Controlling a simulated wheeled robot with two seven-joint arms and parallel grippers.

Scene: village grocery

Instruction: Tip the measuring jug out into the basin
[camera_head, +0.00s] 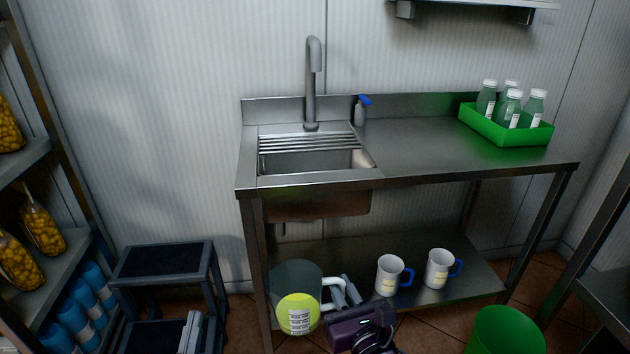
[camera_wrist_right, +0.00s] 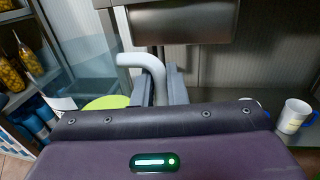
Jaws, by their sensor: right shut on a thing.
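The measuring jug (camera_head: 297,312) is clear, with yellow-green contents, a white label and a white handle. It is upright at the lower middle of the head view, in front of the bench and below the basin's level. My right gripper (camera_head: 346,292) is shut on its handle. The right wrist view shows the white handle between the fingers (camera_wrist_right: 158,88) and part of the jug (camera_wrist_right: 105,102) at left. The steel basin (camera_head: 310,181) is set into the bench's left part, with ridged slats at its back. My left gripper (camera_head: 191,332) shows only partly at the bottom edge; its opening is unclear.
A green crate (camera_head: 508,135) of bottles stands at right. Two mugs (camera_head: 390,276) stand on the lower shelf. A step stool (camera_head: 165,262) and a green bin (camera_head: 503,332) flank the bench.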

